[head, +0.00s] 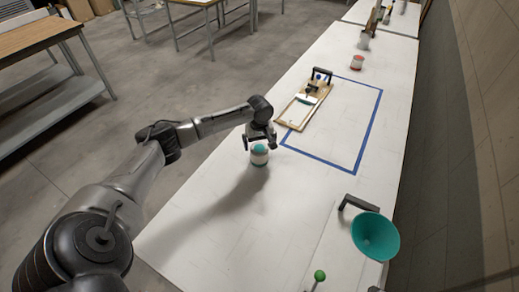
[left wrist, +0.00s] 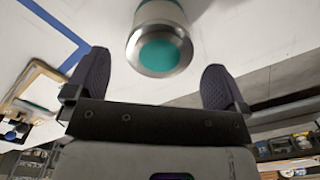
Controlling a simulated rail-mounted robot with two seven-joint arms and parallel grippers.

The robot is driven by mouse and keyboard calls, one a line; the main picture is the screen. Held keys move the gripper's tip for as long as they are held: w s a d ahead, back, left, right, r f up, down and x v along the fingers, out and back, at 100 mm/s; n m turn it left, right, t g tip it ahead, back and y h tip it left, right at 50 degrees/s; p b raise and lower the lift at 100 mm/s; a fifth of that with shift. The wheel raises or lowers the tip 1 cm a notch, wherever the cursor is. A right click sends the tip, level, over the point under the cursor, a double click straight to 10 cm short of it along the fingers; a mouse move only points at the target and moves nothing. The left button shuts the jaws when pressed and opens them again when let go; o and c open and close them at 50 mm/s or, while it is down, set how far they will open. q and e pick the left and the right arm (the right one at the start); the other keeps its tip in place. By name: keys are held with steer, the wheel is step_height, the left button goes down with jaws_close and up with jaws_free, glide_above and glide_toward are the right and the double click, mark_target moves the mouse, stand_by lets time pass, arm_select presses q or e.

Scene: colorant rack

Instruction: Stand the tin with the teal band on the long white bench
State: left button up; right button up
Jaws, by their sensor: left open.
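The tin with the teal band (head: 259,158) stands upright on the long white bench (head: 215,215), near its left edge in the head view. It has a white side, a metal rim and a teal top. In the left wrist view the tin (left wrist: 164,42) shows its round teal top between and just beyond the finger ends. My left gripper (head: 260,139) is open and empty, right at the tin, with its fingers spread to either side. In the left wrist view the left gripper (left wrist: 157,72) has a clear gap on both sides of the tin. My right gripper is not in view.
A blue taped rectangle (head: 368,133) lies on the bench, with a wooden board (head: 297,112) on its left side. A tin with a red band (head: 357,63) stands farther back. The bench around the tin is clear.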

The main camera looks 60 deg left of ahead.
arm_select(q)
steer(key=shift+r, duration=3.05)
steer(key=shift+w+m, duration=0.1)
steer(key=shift+m, duration=0.9)
steer(key=w+d+r+m+t+y, duration=0.2)
steer(key=d+m+t, duration=0.1)
steer(key=d+m, duration=0.5)
steer(key=w+d+r+m+t+y, duration=0.2)
steer(key=d+m+t, duration=0.1)
steer(key=d+m, duration=0.4)
steer(key=s+d+f+m+t+h, duration=0.25)
steer(key=s+d, duration=0.25)
steer(key=d, duration=0.5)
steer(key=s+d+f+n+g, duration=0.1)
steer(key=s+d+f, duration=0.2)
steer(key=s, duration=0.6)
steer(key=s+d+f+g+h, duration=0.1)
steer(key=s+d+f, duration=0.3)
steer(key=s, duration=0.5)
steer(key=s+d+f+n+g, duration=0.1)
steer(key=s+d+f+g, duration=0.2)
steer(key=s, duration=0.6)
step_height(320, 180, down, 3)
steer(key=shift+d+r+n+h, duration=0.1)
steer(key=shift+d+n+h, duration=0.05)
steer(key=shift+n+h, duration=0.2)
